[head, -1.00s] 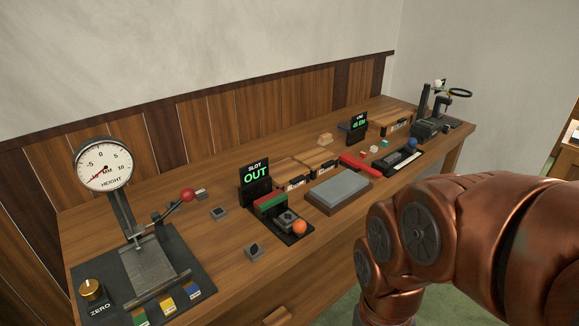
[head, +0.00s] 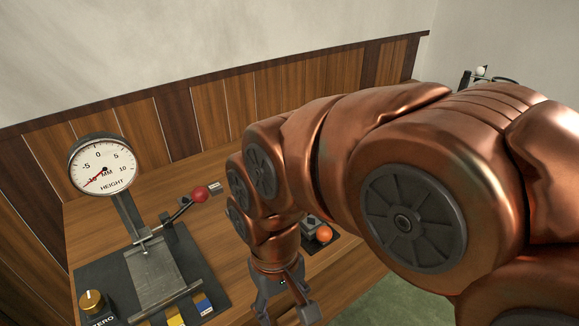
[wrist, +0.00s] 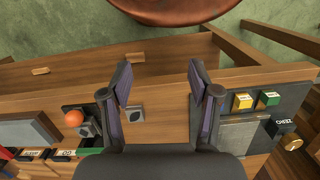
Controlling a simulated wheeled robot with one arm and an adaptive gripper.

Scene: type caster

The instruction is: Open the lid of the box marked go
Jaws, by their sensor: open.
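In the wrist view a small dark label that seems to read "GO" (wrist: 67,153) shows at the lower left edge, beside another dark label (wrist: 32,154). The box behind it is mostly cut off by the frame, so its lid cannot be made out. In the head view my arm hides that part of the bench. My gripper (wrist: 161,80) is open and empty over the bench's front part, between the orange-ball device and the gauge. It also shows in the head view (head: 285,307), pointing down.
The height gauge (head: 101,166) with its red-knobbed lever (head: 200,194) stands at left. An orange ball (wrist: 73,118) sits on the slot device. A small grey block (wrist: 133,113) lies between the fingers in the wrist view. A grey slab (wrist: 25,131) is farther left.

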